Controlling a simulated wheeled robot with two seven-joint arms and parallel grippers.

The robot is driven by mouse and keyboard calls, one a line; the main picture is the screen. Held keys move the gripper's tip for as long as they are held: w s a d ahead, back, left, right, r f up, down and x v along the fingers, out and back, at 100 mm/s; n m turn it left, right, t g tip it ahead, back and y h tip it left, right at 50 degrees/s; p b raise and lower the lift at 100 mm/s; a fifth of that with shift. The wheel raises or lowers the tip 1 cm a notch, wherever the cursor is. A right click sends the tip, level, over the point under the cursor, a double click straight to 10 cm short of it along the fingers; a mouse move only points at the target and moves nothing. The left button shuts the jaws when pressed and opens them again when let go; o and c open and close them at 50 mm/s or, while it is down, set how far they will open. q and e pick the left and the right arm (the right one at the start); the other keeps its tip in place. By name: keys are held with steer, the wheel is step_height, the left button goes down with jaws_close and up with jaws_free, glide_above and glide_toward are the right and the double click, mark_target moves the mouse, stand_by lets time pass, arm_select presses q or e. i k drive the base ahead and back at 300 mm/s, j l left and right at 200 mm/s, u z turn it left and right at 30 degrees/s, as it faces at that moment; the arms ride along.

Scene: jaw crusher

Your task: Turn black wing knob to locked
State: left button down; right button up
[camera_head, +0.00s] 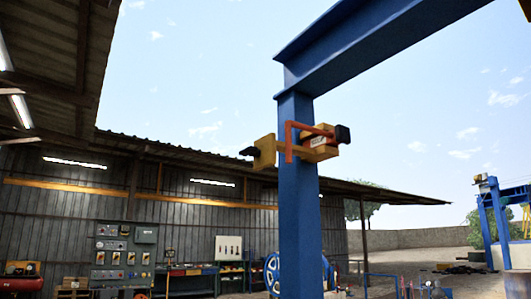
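A small black part (248,151) sticks out at the left of a yellow block (266,152) on the upper part of a blue steel column (298,225). A larger black block (343,133) sits at the right end of an orange bar (312,130) on the same fitting. I cannot tell which of these is the wing knob, nor whether it is at locked. A second yellow block (320,154) with a small label is at the column's right side. Neither of my grippers is in view.
A blue overhead beam (380,40) runs from the column top to the upper right. A corrugated shed (60,180) with a grey control panel (125,258) and workbenches stands behind at the left. Another blue gantry (495,225) stands far right. Open yard ground shows at the right.

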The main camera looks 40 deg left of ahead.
mark_target(251, 151)
steer(key=u, duration=1.2)
